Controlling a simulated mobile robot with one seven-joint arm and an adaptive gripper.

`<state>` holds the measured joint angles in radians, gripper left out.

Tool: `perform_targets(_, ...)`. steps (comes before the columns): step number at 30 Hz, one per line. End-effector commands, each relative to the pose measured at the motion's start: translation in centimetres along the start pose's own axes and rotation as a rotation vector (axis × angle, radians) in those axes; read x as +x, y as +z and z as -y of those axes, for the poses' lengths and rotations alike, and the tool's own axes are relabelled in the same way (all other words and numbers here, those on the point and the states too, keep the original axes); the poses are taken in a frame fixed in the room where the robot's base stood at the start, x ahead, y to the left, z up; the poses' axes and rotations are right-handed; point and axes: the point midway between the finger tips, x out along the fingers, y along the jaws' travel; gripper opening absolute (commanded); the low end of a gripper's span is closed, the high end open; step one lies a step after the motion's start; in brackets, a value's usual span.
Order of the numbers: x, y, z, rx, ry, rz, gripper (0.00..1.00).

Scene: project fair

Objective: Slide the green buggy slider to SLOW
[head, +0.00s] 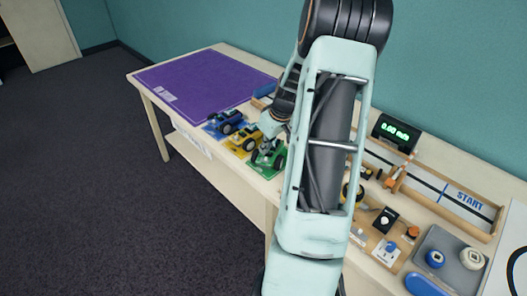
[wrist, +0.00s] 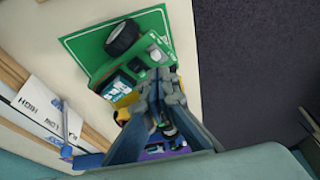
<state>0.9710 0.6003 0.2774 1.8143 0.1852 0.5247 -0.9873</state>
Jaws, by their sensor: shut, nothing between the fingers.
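The green buggy (head: 278,157) stands on a green mat near the table's front edge. In the wrist view the green buggy (wrist: 148,60) shows a black wheel, a dark panel with pale markings and small details on its top. My gripper (wrist: 166,82) is shut and empty, its fingertips over the buggy's lower end there. I cannot tell whether they touch it. In the head view my gripper (head: 271,139) is just above the buggy, partly hidden by my arm. The slider and its SLOW marking cannot be made out; the fingers cover part of the buggy.
A yellow buggy (head: 244,140) and a blue buggy (head: 226,122) stand in a row to the left. A purple mat (head: 195,80) covers the table's far left. A track with a START mark (head: 468,203) and a grey tray (head: 447,244) are at the right.

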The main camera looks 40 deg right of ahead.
Motion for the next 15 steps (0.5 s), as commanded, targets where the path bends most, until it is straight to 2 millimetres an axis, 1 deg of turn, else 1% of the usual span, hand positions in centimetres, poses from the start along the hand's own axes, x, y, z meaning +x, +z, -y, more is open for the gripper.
perform_targets(1,-1.2,-0.1,-0.2,0.001,0.005,-0.003,0.00)
perform_targets(6,-4.8,-0.1,-0.2,0.002,0.005,-0.003,0.00)
perform_targets(12,-8.0,0.0,-0.1,0.001,0.003,-0.001,0.00)
perform_targets(15,-8.9,0.0,-0.1,0.000,0.002,0.000,0.00)
